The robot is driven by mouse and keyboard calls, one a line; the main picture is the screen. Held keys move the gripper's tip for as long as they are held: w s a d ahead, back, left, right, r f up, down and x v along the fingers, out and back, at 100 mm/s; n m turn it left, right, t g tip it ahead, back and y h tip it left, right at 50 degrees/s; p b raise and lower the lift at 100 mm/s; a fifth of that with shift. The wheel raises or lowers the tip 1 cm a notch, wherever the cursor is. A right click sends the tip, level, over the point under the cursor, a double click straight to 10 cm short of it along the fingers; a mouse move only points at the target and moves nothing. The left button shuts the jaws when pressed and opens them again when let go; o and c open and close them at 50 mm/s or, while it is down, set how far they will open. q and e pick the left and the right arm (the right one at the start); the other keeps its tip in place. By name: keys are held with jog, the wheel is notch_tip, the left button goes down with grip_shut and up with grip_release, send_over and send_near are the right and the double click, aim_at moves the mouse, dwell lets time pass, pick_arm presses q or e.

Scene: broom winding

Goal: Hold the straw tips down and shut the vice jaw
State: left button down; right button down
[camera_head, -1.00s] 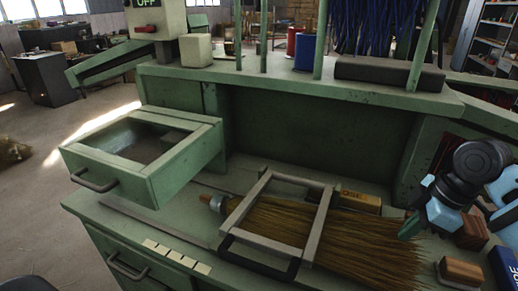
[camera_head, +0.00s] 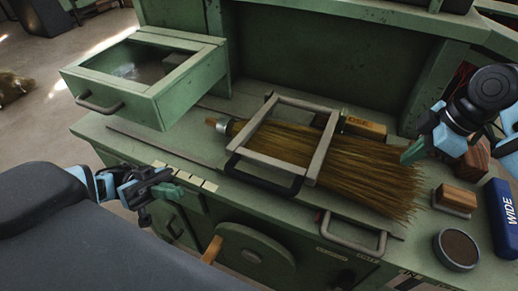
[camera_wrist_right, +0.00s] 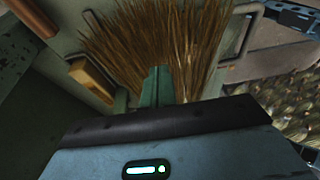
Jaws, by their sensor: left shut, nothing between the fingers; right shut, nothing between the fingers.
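The straw broom head (camera_head: 350,168) lies flat on the green bench, its tips fanned to the right. A frame with grey side bars and a black handle, the vice jaw (camera_head: 251,150), lies across the straw near its bound end. My right gripper (camera_head: 412,152) is shut at the upper right edge of the straw tips; in the right wrist view its green fingers (camera_wrist_right: 158,84) are over the straw (camera_wrist_right: 158,35). Whether they press on it I cannot tell. My left gripper (camera_head: 172,192) is shut and empty in front of the bench's front edge, left of the jaw.
An open green drawer (camera_head: 165,95) stands out at the upper left. A wooden block brush (camera_head: 455,198), a round dark tin (camera_head: 457,248) and a blue "WIDE" box (camera_head: 503,210) sit at the right. A wheel with a wooden knob (camera_head: 245,256) is on the bench front.

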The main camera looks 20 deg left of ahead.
pick_arm(q)
notch_tip(320, 180, up, 8)
jog(key=m+g+y, duration=0.4)
jog(key=m+y, duration=0.4)
jog(key=w+a+r+n+t, duration=0.3)
jog(key=w+r+n+t, duration=0.15)
jog(key=w, duration=0.35)
jog(key=d+f, duration=0.7)
jog(key=d, duration=0.2)
jog(key=shift+d+f+m+y, duration=0.2)
jog(key=shift+f+m+y, duration=0.05)
jog(key=shift+m+y, duration=0.1)
jog(key=shift+f+t, duration=0.1)
jog(key=shift+t, duration=0.15)
